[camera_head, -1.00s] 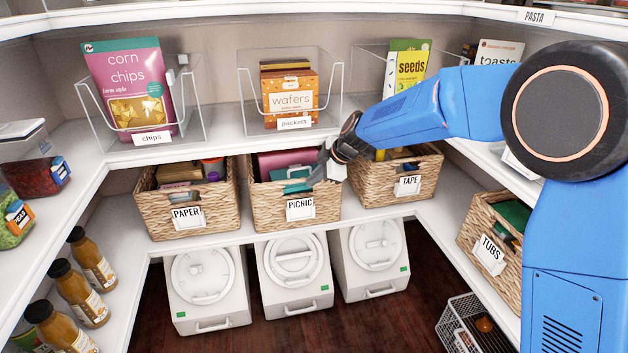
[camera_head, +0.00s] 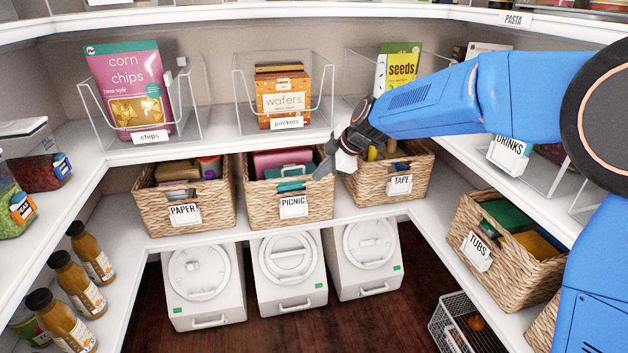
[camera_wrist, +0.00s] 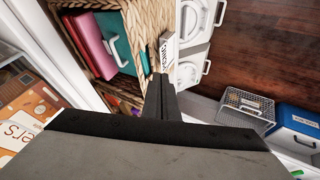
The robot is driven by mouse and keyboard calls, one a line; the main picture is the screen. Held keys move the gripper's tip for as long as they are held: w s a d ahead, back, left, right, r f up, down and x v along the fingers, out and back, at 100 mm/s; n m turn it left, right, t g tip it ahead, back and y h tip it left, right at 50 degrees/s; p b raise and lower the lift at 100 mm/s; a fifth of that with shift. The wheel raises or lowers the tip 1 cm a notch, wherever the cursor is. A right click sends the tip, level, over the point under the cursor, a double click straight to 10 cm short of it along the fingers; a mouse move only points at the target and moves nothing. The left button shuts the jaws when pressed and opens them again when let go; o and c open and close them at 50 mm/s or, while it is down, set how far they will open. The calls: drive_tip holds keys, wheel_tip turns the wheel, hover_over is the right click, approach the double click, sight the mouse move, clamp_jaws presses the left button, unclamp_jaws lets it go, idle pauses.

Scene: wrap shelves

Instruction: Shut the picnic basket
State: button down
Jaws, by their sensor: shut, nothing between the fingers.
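The picnic basket (camera_head: 262,207) is woven wicker with a white PICNIC label and stands on the middle shelf between two similar baskets. Its top is uncovered, and pink and teal things with handles show inside. It also shows at the top of the wrist view (camera_wrist: 146,18), with its label. My gripper (camera_head: 321,172) is shut and empty at the basket's right front corner. In the wrist view its joined fingertips (camera_wrist: 160,80) point toward the basket's front edge by the label. I cannot tell whether they touch it.
The PAPER basket (camera_head: 150,212) stands to the left and the TAPE basket (camera_head: 412,187) close on the right, behind my gripper. A clear bin of wafers (camera_head: 285,95) sits on the shelf above. White lidded bins (camera_head: 290,275) stand below. The TUBS basket (camera_head: 510,275) is at the right.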

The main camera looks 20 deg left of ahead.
drive_tip(key=v, duration=0.2)
drive_tip(key=m+t+y, duration=0.2)
drive_tip(key=m+t, duration=1.1)
drive_tip(key=m, duration=2.2)
approach(283, 180)
drive_tip(key=x, duration=0.6)
drive_tip(key=shift+w+a, duration=0.15)
drive_tip(key=shift+w, duration=0.05)
